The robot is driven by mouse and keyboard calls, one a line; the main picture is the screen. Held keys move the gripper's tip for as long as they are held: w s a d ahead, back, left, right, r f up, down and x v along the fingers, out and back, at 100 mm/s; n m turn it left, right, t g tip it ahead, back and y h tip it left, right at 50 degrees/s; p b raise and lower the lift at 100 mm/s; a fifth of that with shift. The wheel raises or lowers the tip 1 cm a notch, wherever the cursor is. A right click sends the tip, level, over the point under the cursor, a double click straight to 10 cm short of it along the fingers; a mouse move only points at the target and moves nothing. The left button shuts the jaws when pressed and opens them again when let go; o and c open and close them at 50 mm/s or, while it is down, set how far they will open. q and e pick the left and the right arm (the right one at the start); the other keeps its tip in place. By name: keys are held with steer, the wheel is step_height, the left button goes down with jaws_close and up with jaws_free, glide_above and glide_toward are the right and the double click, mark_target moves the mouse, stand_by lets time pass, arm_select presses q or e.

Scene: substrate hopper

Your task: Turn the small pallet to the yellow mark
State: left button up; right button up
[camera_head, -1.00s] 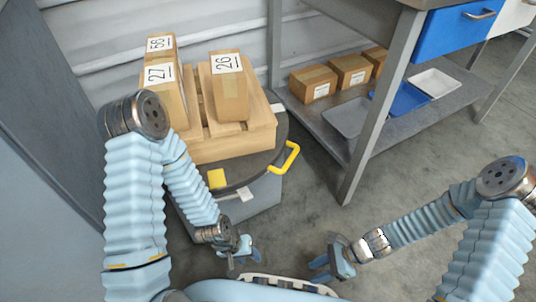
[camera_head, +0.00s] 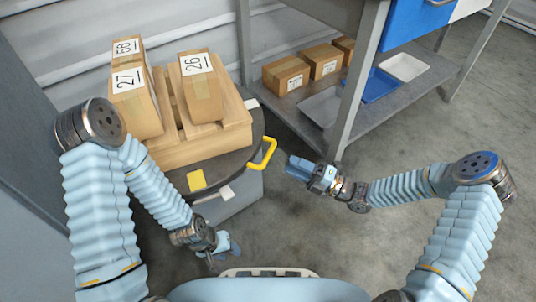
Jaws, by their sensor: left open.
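The small wooden pallet (camera_head: 235,132) sits on a dark round turntable (camera_head: 232,168) on a grey base. It carries cartons marked 26 (camera_head: 200,92), 27 (camera_head: 137,105) and 58 (camera_head: 128,47). A yellow handle (camera_head: 267,153) sticks out at the turntable's right side. A yellow mark (camera_head: 196,180) lies at the front of the rim, left of the handle. My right gripper (camera_head: 293,168) is just right of the handle, apart from it in the picture; its finger gap is not clear. My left gripper (camera_head: 226,251) is open and empty, low in front of the base.
A white mark (camera_head: 227,193) is at the base's front edge, another (camera_head: 252,103) at the turntable's back right. A metal shelf bench (camera_head: 290,108) with small cartons and trays stands at the right; its leg (camera_head: 352,95) is behind my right gripper. The right floor is open.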

mark_target(269, 153)
steer(key=x, duration=0.9)
steer(key=shift+b, duration=0.4)
steer(key=shift+c, duration=0.3)
jaws_close()
